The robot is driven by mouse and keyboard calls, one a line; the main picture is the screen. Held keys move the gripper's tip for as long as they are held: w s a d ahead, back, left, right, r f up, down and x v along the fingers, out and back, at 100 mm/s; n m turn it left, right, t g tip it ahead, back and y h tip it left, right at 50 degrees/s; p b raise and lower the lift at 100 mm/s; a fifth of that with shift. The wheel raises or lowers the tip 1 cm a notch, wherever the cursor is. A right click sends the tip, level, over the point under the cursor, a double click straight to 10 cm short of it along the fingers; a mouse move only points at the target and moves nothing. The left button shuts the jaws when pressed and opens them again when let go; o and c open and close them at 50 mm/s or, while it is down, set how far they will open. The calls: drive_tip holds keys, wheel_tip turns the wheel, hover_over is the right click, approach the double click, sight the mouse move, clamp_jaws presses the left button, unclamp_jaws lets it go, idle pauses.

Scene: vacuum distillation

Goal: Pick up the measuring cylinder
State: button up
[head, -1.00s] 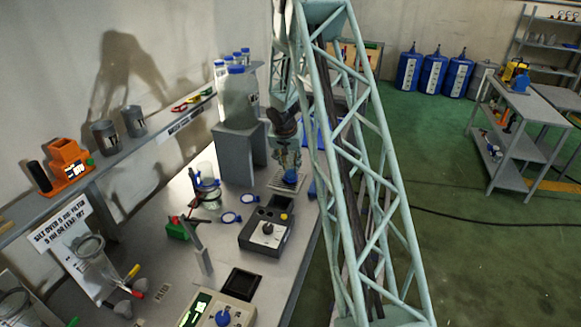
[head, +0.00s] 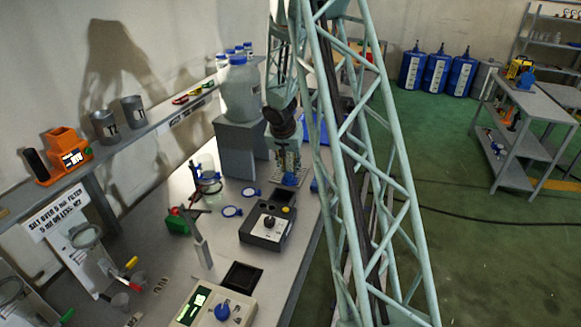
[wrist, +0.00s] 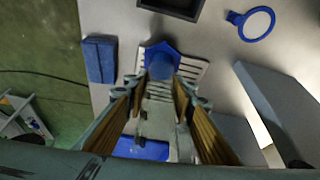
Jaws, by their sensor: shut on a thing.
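The measuring cylinder (wrist: 160,66) shows in the wrist view as a blue piece with an angular, hexagon-like outline, between the tips of my gripper (wrist: 160,90). The gripper's two fingers, with tan inner pads, are closed in on it from both sides. The cylinder is over a pale ribbed mat (wrist: 193,68); I cannot tell whether it touches the mat. Its clear body is hard to make out.
A grey block (head: 235,150) carrying a large clear bottle (head: 241,92) stands close left of my gripper. A control box (head: 268,226) and a blue ring (head: 232,211) lie nearer. A blue block (wrist: 99,59) lies beside the mat, near the bench edge.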

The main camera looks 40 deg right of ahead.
drive_tip(key=shift+s+a+f+b, duration=0.1)
drive_tip(key=shift+s+a+b, duration=0.2)
drive_tip(key=shift+a, duration=0.2)
drive_tip(key=shift+s+a+r, duration=0.15)
drive_tip(key=shift+r, duration=0.05)
wheel_tip(320, 180, up, 13)
drive_tip(key=p, duration=0.3)
drive_tip(key=shift+r, duration=0.15)
idle(0.4)
drive_tip(key=shift+r, duration=0.15)
idle(0.3)
idle(1.0)
